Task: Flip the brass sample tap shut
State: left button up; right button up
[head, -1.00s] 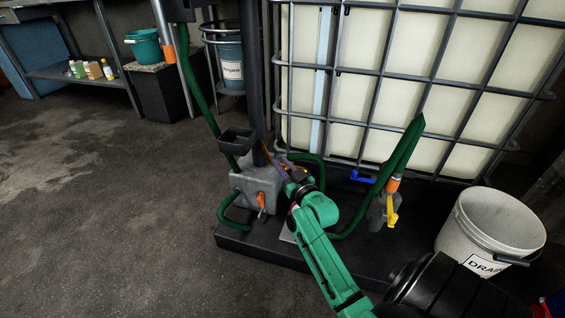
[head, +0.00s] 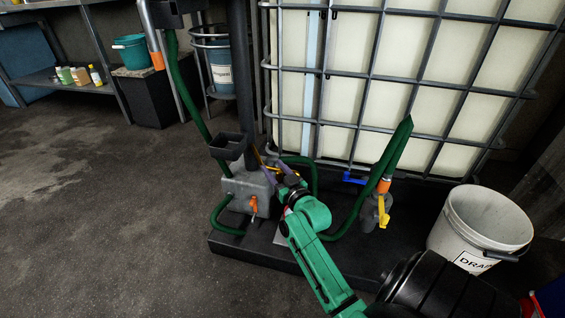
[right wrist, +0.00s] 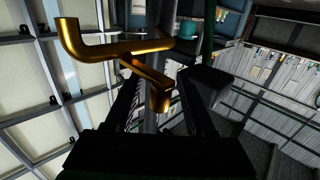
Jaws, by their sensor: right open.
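The brass sample tap (right wrist: 88,48) fills the upper left of the right wrist view, with a bent pipe end and a short arm (right wrist: 148,78) reaching down to a blunt end. My right gripper (right wrist: 158,100) is open, and its two dark fingers lie on either side of that blunt end. I cannot tell whether either finger touches it. In the head view my right gripper (head: 279,176) is beside the grey block at the column's foot, and the tap is small and mostly hidden there. My left gripper is out of view.
The grey block (head: 238,188) carries an orange lever (head: 254,205). A green hose (head: 353,207) and a yellow-handled valve (head: 383,212) are to the right. A white drain bucket (head: 482,225) stands at right before the caged tank (head: 400,127). The floor at left is clear.

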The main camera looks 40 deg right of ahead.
pick_arm(q)
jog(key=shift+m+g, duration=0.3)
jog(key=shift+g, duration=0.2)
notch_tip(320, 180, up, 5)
jog(key=p, duration=0.4)
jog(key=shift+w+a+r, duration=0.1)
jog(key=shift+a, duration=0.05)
pick_arm(e)
jog(key=s+a, duration=0.2)
jog(key=s, duration=1.1)
jog(key=shift+s+a, duration=0.35)
jog(key=shift+s, duration=0.05)
